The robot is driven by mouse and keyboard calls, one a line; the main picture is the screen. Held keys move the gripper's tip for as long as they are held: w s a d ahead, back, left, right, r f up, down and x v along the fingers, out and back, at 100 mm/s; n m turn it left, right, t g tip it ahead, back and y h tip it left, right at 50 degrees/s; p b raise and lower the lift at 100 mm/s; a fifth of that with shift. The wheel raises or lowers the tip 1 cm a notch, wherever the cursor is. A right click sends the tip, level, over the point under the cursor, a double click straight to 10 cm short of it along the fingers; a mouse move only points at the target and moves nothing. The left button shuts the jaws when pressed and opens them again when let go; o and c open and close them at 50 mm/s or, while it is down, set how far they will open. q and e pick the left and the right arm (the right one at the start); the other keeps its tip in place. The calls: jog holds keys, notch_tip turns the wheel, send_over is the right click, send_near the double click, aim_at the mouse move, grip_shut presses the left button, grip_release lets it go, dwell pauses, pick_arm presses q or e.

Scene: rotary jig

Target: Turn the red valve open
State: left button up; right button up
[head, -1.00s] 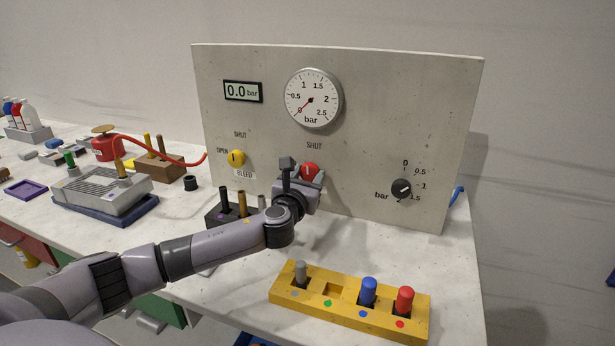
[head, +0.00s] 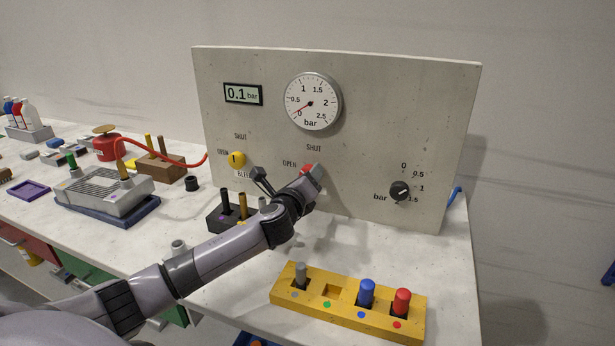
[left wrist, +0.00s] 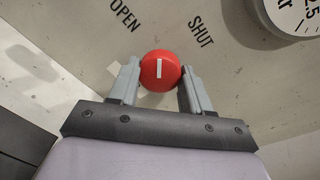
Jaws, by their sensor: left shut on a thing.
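The red valve (head: 307,170) is a round knob on the upright panel, under the word SHUT and right of the word OPEN. Its white mark shows in the left wrist view, where the red valve (left wrist: 160,71) sits between my two fingers. My left gripper (left wrist: 160,82) is shut on it; in the head view the gripper (head: 303,181) hides part of the knob. The wrist is rolled, so the OPEN and SHUT labels look tilted in the wrist view. The digital display (head: 243,94) reads 0.1 bar. The dial gauge (head: 312,101) has its red needle near 0. My right gripper is not in view.
The grey panel (head: 400,110) also carries a yellow bleed knob (head: 237,159) and a black bar knob (head: 399,190). A yellow block (head: 345,312) with grey, blue and red pegs stands in front. A dark peg block (head: 215,222) stands left of my wrist.

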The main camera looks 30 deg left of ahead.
pick_arm(q)
jog(key=shift+n+h+p, duration=0.3)
jog(key=shift+n+p, duration=0.05)
jog(key=shift+n, duration=3.35)
jog(key=o, duration=1.1)
jog(key=shift+c, duration=0.2)
jog(key=v, duration=0.7)
jog(key=shift+s+r, duration=0.1)
